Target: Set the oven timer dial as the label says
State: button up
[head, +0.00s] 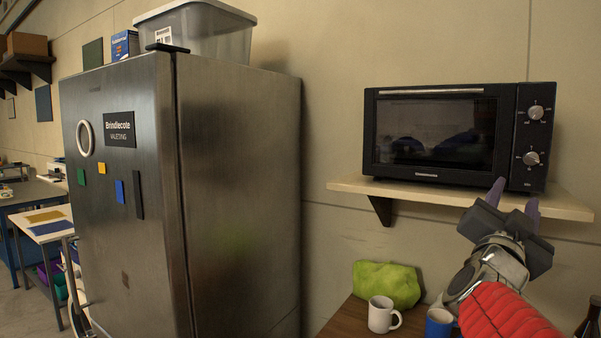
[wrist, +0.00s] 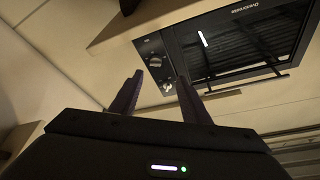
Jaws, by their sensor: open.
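The black oven (head: 435,135) stands on a wall shelf at the right. Its right-hand panel carries an upper dial (head: 536,112) and a lower dial (head: 531,158), both silver with small marks around them. The marks are too small to read, and I cannot tell which dial is the timer. My gripper (head: 515,199) is open and empty, with its purple fingers pointing up just below the lower dial in the head view. In the wrist view, the oven (wrist: 235,45) is tilted at the upper right, and the dials show beyond my gripper (wrist: 160,80).
The wooden shelf (head: 350,186) under the oven has a front edge near my gripper. A steel fridge (head: 235,200) stands to the left.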

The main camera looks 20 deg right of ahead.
jog(key=w+a+f+n+t+y, duration=0.1)
jog(key=w+a+f+n+y, duration=0.3)
jog(key=a+f+n+y, duration=0.65)
jog(key=w+a+f+n+t+y, duration=0.15)
jog(key=w+a+f+y, duration=0.5)
jog(key=a, duration=0.85)
jog(key=s+a+f+n+g, duration=0.3)
jog(key=s+a+f+g, duration=0.1)
jog(key=s+f, duration=0.5)
jog(key=s+a+f+n+g+y, duration=0.1)
jog(key=s+a+f+n+g, duration=0.1)
jog(key=s+a+f+g, duration=0.2)
jog(key=s+a+f, duration=0.3)
jog(key=s+f, duration=0.2)
jog(key=shift+s+a+n, duration=0.25)
jog(key=shift+s+n, duration=0.15)
jog(key=shift+c, duration=0.5)
